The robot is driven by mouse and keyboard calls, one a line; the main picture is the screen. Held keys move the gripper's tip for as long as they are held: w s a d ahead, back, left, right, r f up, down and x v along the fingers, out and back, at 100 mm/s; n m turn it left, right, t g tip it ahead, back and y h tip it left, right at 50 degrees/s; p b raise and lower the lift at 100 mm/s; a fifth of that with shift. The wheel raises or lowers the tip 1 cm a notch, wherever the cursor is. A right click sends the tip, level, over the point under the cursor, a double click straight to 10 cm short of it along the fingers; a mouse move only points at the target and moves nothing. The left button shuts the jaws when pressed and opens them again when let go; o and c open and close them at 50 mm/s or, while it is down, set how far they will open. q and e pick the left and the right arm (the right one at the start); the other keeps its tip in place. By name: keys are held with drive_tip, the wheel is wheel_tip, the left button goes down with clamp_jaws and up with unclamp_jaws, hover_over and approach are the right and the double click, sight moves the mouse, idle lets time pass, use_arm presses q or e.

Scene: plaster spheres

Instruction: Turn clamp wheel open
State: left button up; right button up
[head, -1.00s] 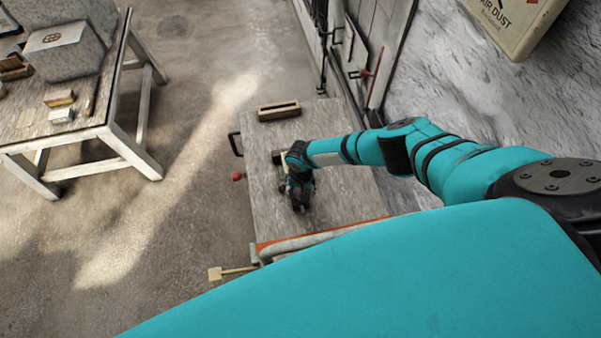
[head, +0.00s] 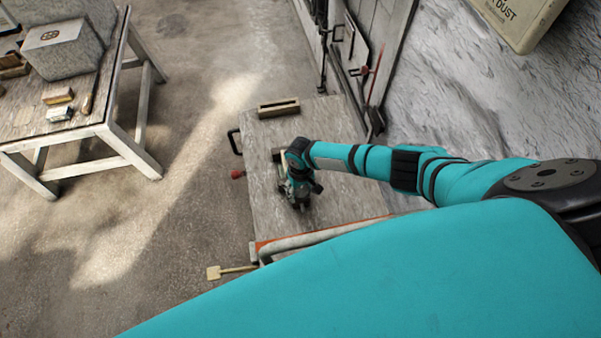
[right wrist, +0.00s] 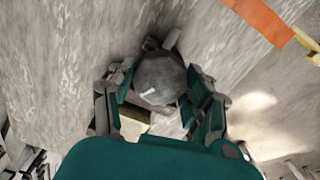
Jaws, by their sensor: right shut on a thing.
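The clamp wheel (right wrist: 158,72) is a grey, rounded piece in the right wrist view, between my right gripper's fingers (right wrist: 161,92). The fingers close on it from both sides. A small pale mark shows on its face. In the head view my right gripper (head: 300,196) points down over the worn cart top (head: 325,130), and the wheel is hidden beneath it. A pale block (right wrist: 133,124) shows beside the wheel in the right wrist view. My left gripper is not in view.
A wooden block (head: 278,109) lies at the cart top's far end. A red knob (head: 238,173) and a black handle (head: 234,142) stick out on its left. An orange strip (head: 300,236) runs along the near edge. A wooden table (head: 98,118) stands left, with open floor between.

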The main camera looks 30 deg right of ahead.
sight(300, 190)
drive_tip(key=n+b, duration=0.1)
drive_tip(key=n, duration=0.5)
drive_tip(key=n+b, duration=0.1)
drive_tip(key=n, duration=0.5)
drive_tip(key=shift+w+n+b, duration=0.1)
drive_tip(key=shift+n+b, duration=0.25)
drive_tip(key=shift+n, duration=0.05)
drive_tip(key=n+b, duration=0.1)
drive_tip(key=n, duration=0.5)
drive_tip(key=shift+b, duration=0.3)
drive_tip(key=n+b, duration=0.1)
drive_tip(key=n, duration=0.4)
drive_tip(key=shift+n, duration=0.4)
drive_tip(key=o, duration=1.2)
wheel_tip(300, 190, up, 12)
drive_tip(key=shift+r, duration=0.1)
